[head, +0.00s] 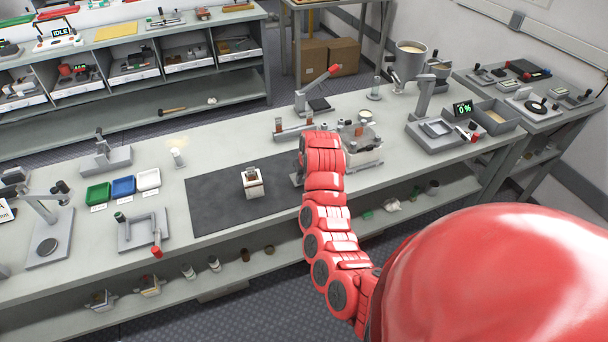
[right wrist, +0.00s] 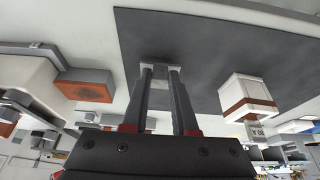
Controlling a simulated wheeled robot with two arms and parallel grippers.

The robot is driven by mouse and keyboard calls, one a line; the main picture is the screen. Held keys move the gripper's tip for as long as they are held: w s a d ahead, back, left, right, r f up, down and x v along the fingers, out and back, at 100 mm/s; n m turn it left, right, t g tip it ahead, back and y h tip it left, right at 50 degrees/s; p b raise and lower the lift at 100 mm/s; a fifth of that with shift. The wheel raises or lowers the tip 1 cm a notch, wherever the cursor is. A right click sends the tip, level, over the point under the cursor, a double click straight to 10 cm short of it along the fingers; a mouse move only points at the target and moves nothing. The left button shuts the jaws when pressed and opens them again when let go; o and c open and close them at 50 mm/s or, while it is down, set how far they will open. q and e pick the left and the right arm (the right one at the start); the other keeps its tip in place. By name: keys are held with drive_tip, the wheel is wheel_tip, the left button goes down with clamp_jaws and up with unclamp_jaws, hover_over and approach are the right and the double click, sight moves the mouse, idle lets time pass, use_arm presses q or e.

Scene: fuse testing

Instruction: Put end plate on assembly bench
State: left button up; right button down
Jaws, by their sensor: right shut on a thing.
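My right gripper (head: 297,178) is low over the right edge of the dark mat on the long grey bench (head: 230,150). In the right wrist view, its two fingers (right wrist: 160,75) are shut on a small, pale metallic piece, which looks like the end plate (right wrist: 158,69). The piece is at the fingertips against the dark mat; whether it touches the mat is unclear. In the head view my red wrist mostly hides it. A white block with a brown band (head: 252,183) stands on the mat, left of the gripper; it also shows in the right wrist view (right wrist: 248,98). My left gripper is out of view.
The dark mat (head: 215,205) is mostly clear. Green, blue and white trays (head: 123,187) stand to its left. A red-handled lever press (head: 315,92) and a clear-sided device (head: 365,150) stand beyond and right of my wrist. A scale (head: 435,128) stands farther right.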

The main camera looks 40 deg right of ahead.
drive_tip(key=shift+f+b, duration=0.35)
drive_tip(key=shift+f, duration=0.25)
drive_tip(key=c, duration=0.6)
unclamp_jaws()
drive_tip(key=b+v, duration=0.1)
drive_tip(key=v, duration=0.3)
drive_tip(key=shift+r+b, duration=0.3)
drive_tip(key=p+v, duration=0.7)
drive_tip(key=v, duration=0.5)
drive_tip(key=shift+s+r, duration=0.3)
drive_tip(key=shift+r, duration=0.05)
